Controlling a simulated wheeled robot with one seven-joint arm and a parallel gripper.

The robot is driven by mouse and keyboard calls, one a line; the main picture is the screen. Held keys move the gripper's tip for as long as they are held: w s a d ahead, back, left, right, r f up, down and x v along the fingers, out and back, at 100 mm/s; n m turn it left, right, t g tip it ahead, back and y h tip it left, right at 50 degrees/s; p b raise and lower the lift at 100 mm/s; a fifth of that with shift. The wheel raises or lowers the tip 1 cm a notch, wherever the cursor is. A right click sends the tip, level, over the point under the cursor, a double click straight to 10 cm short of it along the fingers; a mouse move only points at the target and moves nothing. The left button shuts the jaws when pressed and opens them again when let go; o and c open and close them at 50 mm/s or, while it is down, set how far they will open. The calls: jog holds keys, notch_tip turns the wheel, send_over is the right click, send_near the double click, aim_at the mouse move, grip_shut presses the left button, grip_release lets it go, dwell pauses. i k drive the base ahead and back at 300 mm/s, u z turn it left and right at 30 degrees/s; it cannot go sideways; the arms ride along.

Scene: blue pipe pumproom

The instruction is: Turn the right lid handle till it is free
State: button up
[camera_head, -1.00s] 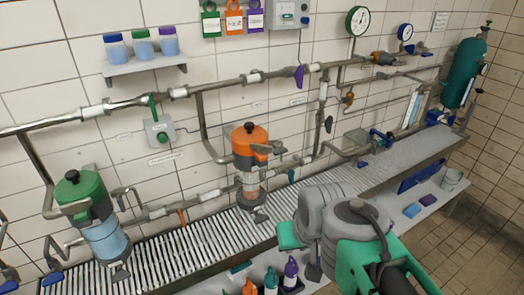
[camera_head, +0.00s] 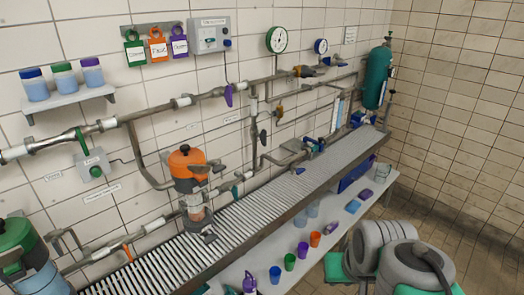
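The right vessel has an orange lid (camera_head: 185,159) and stands against the wall pipes, left of the middle. A dark lid handle (camera_head: 208,170) sticks out at its right side; I cannot tell how tightly it sits. The clear lower body (camera_head: 195,208) of this vessel stands over the grating. The left vessel has a green lid (camera_head: 16,234) and is cut off at the left edge. My arm shows only as grey and green links at the bottom right, well apart from the orange lid. My gripper is not in view.
A slatted grating (camera_head: 235,217) runs along the wall under the pipes. A lower shelf (camera_head: 330,245) holds several coloured cups and boxes. Valve levers and pipes crowd the wall around the orange lid. Tiled floor (camera_head: 470,240) is open at the right.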

aim_at(195, 169)
jog(key=z, duration=0.3)
jog(key=i, duration=0.9)
jog(key=u, duration=1.45)
